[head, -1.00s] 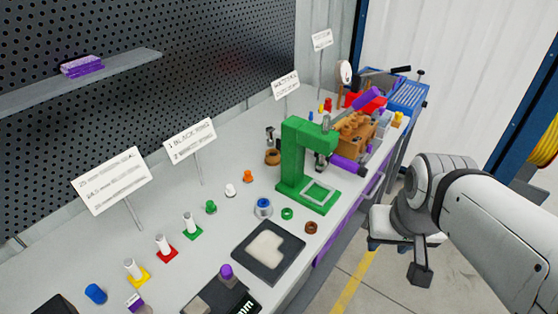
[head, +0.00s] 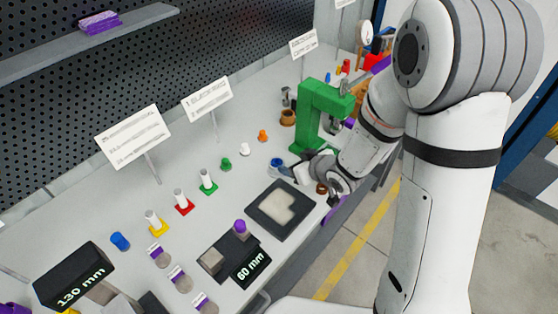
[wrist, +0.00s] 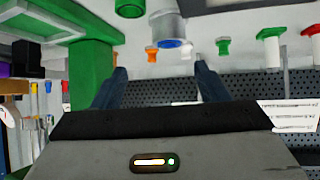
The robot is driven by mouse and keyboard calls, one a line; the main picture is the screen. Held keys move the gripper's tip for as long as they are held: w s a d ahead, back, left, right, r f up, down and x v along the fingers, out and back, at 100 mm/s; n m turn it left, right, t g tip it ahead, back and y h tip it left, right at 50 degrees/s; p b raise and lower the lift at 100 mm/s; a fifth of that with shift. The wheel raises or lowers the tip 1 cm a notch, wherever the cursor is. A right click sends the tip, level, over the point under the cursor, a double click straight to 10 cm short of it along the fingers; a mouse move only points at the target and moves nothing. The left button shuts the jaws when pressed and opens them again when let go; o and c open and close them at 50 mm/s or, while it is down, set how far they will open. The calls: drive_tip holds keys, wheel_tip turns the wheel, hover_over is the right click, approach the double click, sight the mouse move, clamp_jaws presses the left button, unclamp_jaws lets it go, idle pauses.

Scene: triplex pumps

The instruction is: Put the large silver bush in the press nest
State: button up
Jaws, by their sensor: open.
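The large silver bush (wrist: 168,24) is a silver cylinder with a blue ring at one end. It stands on the bench in front of the green press (head: 318,112); in the head view only its blue part (head: 277,162) shows beside my gripper (head: 289,173). In the wrist view, which is upside down, my gripper (wrist: 160,72) is open and empty. The bush lies beyond the fingertips, roughly in line with the gap and not between them. The press nest, a pale square frame on the green base (wrist: 42,26), is at the wrist view's upper left; my arm hides it in the head view.
A green ring (wrist: 130,8) is close beside the bush. Small orange (head: 262,136), white (head: 245,149) and green (head: 226,164) bushes stand behind. A dark tray (head: 262,220) with a pale recess lies in front. The pegboard and label signs (head: 207,98) bound the back.

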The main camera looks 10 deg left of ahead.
sight(278, 163)
drive_tip(key=shift+s+a+f+y, duration=0.1)
drive_tip(key=shift+a+f+y, duration=0.15)
drive_tip(key=shift+a, duration=0.2)
drive_tip(key=shift+s+a+f+y, duration=0.1)
drive_tip(key=shift+a+f+y, duration=0.1)
drive_tip(key=shift+a, duration=0.2)
drive_tip(key=shift+x, duration=0.8)
drive_tip(key=shift+d+f+p+x, duration=0.1)
drive_tip(key=shift+p+x, duration=0.15)
drive_tip(key=shift+x, duration=0.7)
drive_tip(key=shift+d+f+p+x, duration=0.1)
drive_tip(key=shift+p+x, duration=0.2)
drive_tip(key=shift+x, duration=0.7)
drive_tip(key=shift+d+f+p+x, duration=0.15)
drive_tip(key=shift+p+x, duration=0.1)
drive_tip(key=shift+x, duration=0.7)
drive_tip(key=shift+c, duration=0.5)
drive_tip(key=c, duration=1)
drive_tip(key=shift+c, duration=0.8)
drive_tip(key=shift+r, duration=0.15)
